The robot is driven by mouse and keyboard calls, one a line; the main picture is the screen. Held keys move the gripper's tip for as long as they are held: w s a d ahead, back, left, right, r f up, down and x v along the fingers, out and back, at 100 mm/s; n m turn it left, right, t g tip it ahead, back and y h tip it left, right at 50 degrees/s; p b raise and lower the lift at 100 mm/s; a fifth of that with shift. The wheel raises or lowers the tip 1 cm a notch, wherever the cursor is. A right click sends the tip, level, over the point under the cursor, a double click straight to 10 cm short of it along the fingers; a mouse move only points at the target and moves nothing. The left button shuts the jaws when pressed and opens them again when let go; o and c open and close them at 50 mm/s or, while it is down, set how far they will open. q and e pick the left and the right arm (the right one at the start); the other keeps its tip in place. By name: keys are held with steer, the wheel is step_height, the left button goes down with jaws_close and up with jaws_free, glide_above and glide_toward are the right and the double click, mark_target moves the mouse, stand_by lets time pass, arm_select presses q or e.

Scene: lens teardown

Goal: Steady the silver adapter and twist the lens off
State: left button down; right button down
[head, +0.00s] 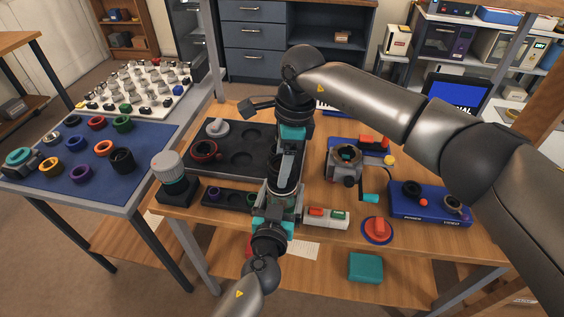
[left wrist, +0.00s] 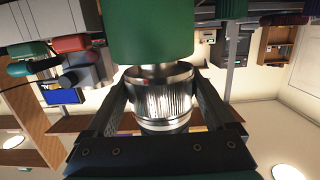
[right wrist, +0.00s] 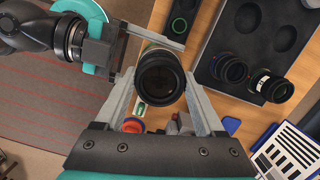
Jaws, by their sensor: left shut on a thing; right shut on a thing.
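My right gripper (head: 286,168) comes down from above, and its fingers are shut around a dark lens (right wrist: 160,80), whose round front faces the right wrist camera. My left gripper (head: 281,203) comes up from the front, shut on the silver adapter (left wrist: 163,98), a shiny ribbed metal ring between its two fingers. A smooth green shape (left wrist: 150,35) covers the top of the left wrist view, directly against the adapter. The lens and adapter are held in line above the table; the fingers and arm partly hide them in the head view, and the joint between them is not clear.
Behind the grippers lies a black tray (head: 262,133) with round recesses. To the right are a camera-like device (head: 345,160), a blue box (head: 430,207) and a red knob (head: 377,229). A blue mat (head: 60,165) with several coloured rings covers the left table.

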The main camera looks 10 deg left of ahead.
steer(key=shift+r, duration=1.1)
stand_by(0.3)
steer(key=shift+r, duration=2.45)
arm_select(q)
jaws_free()
steer(key=shift+s, duration=0.1)
steer(key=shift+s+r, duration=0.55)
steer(key=shift+s, duration=0.9)
steer(key=shift+s+r, duration=0.6)
steer(key=shift+s, duration=0.85)
steer(key=shift+s+r, duration=0.55)
steer(key=shift+s, duration=0.9)
